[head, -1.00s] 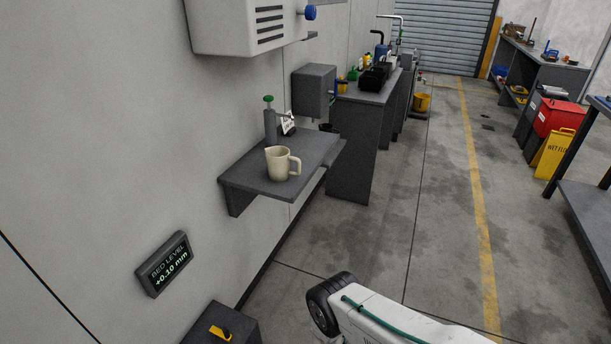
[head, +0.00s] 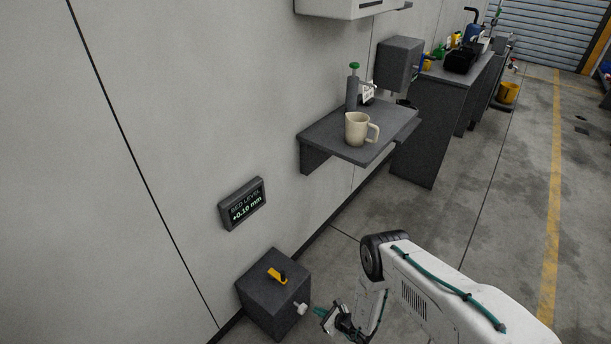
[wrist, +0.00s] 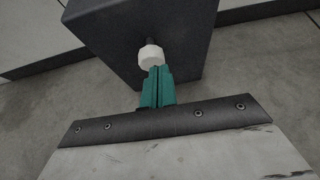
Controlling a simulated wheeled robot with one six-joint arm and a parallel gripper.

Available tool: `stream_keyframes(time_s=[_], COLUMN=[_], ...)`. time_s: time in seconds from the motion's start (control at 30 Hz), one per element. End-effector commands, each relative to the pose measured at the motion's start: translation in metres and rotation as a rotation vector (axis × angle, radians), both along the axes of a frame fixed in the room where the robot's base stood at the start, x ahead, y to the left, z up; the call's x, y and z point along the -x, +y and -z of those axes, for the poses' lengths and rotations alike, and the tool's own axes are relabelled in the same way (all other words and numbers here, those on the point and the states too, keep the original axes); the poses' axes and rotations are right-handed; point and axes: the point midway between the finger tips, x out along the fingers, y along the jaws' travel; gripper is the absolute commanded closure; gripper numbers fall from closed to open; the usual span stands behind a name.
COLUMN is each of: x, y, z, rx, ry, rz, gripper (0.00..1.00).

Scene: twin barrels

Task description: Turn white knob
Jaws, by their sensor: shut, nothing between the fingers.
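The white knob (head: 301,309) sticks out from the right side of a dark grey box (head: 262,311) on the floor by the wall. In the wrist view the white knob (wrist: 151,55) sits on a short dark shaft on the box face (wrist: 108,38). My gripper (head: 320,312) is just right of the knob in the head view. In the wrist view my gripper's green fingers (wrist: 158,74) are closed together, with tips right at the knob's lower edge. Whether they touch it I cannot tell. The fingers hold nothing.
A yellow and black switch (head: 277,275) is on top of the box. A display (head: 242,204) reading "BED LEVEL +0.10 mm" is on the wall above. A wall shelf (head: 342,146) holds a beige mug (head: 357,129). Open concrete floor lies to the right.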

Motion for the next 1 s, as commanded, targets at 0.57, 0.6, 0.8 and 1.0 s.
stream_keyframes(time_s=[0.57,0.6,0.8,1.0], x=[-0.027,-0.027,-0.027,-0.026], y=[0.035,0.035,0.035,0.035], z=[0.000,0.000,0.000,0.001], rx=[0.000,0.000,0.000,0.000], ry=[0.000,0.000,0.000,0.000], rz=[-0.001,-0.001,-0.001,-0.001], gripper=[1.00,1.00,1.00,1.00])
